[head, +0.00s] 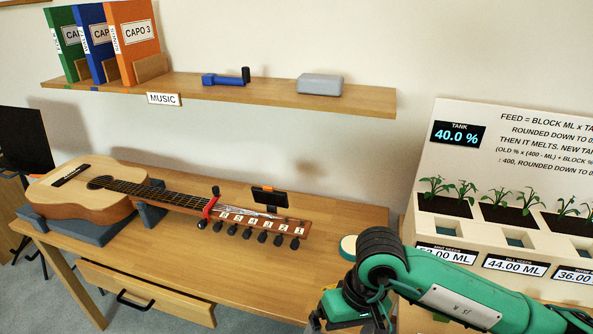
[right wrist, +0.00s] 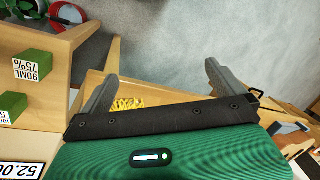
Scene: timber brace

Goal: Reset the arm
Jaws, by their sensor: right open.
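My green right arm (head: 440,283) comes in from the lower right in the head view. It is bent, with its dark joint over the right end of the wooden desk. My right gripper (right wrist: 160,80) shows two grey fingers spread wide apart in the right wrist view, with nothing held between them. Beyond the fingers are the grey floor and an open wooden compartment with yellow pieces (right wrist: 127,104) in it. In the head view the gripper is cut off by the bottom edge. My left gripper is in neither view.
A guitar (head: 95,190) lies on the desk (head: 165,255) in a grey cradle, a red capo (head: 209,207) at its neck. A shelf (head: 250,92) holds binders, a blue tool and a grey block. A planter panel (head: 500,150) stands right. Green blocks (right wrist: 33,68) sit nearby.

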